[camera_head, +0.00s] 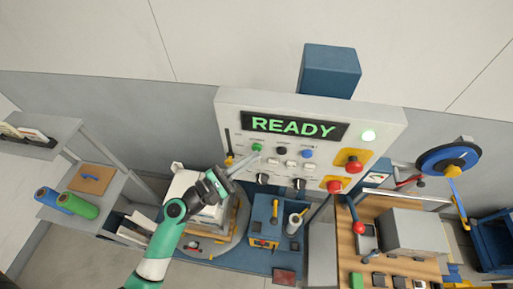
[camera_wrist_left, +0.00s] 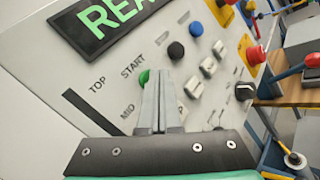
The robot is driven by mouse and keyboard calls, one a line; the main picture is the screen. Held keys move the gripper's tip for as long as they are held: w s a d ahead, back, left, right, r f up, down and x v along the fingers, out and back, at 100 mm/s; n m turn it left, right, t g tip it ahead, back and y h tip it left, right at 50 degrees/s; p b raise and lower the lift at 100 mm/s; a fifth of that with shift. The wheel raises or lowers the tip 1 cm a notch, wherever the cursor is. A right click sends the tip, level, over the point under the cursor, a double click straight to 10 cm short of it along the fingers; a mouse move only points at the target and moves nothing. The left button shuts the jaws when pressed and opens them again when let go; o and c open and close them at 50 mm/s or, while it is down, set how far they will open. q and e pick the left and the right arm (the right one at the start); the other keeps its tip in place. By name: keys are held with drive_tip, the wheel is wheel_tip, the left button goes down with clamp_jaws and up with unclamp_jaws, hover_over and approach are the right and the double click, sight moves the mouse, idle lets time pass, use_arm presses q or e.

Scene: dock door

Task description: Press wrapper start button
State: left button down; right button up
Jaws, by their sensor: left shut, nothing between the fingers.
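The white wrapper control panel (camera_head: 228,112) shows a display (camera_head: 292,125) reading READY in green. The green start button (camera_head: 257,147) sits at the panel's left, below the display. In the left wrist view the green button (camera_wrist_left: 144,76) is beside the printed word START and partly covered by my fingers. My left gripper (camera_head: 257,155) is shut and empty, its fingertips (camera_wrist_left: 165,76) at the lower edge of the button. I cannot tell whether they touch it. My right gripper is not in view.
A black button (camera_wrist_left: 175,50) and a blue button (camera_wrist_left: 196,28) are to the right of the green one. White switches (camera_head: 290,163), dark knobs (camera_head: 262,179) and red mushroom buttons (camera_head: 354,167) are also on the panel.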

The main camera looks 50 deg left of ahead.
use_arm(q)
drive_tip(key=shift+w+a, duration=0.3)
drive_tip(key=shift+w, duration=0.1)
idle(0.6)
idle(0.3)
drive_tip(key=shift+s+d, duration=0.6)
drive_tip(key=shift+s, duration=0.1)
